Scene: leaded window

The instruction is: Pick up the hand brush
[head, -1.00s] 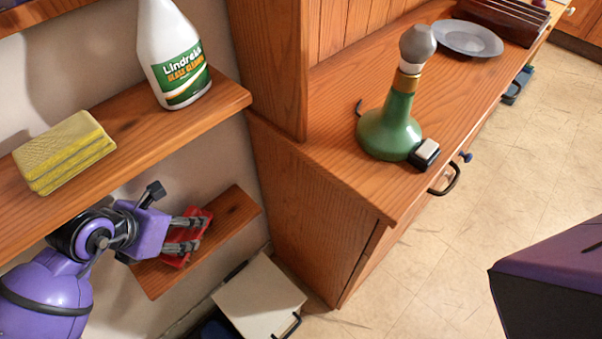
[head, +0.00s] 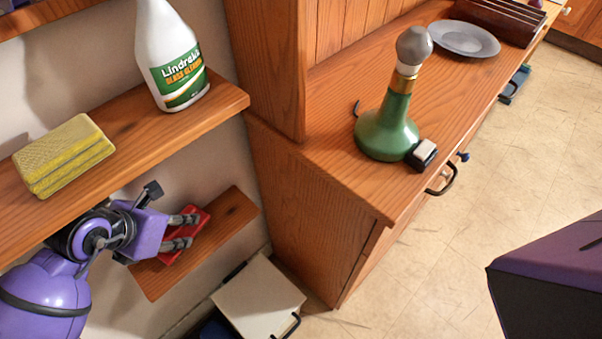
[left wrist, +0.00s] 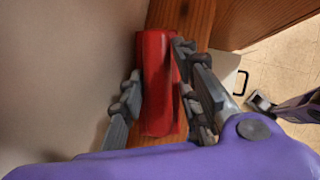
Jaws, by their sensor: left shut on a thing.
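A red block-like object (head: 199,223), which I take to be the hand brush, is at the lower wooden shelf (head: 233,212). Its bristles cannot be made out. My left gripper (head: 187,231) is shut on it, with one finger on each side. In the left wrist view the red brush (left wrist: 158,85) is between the two grey fingers of the left gripper (left wrist: 157,100). Whether it touches the shelf I cannot tell. My right gripper (left wrist: 262,103) seems to show small at the right of the left wrist view, its fingers unclear.
Above my left arm, a shelf (head: 110,135) holds a yellow sponge (head: 62,155) and a spray bottle (head: 172,60). A wooden cabinet (head: 300,215) stands to the right, with a green bottle (head: 388,130) and grey plate (head: 463,38) on top. A pale bin lid (head: 258,298) is below.

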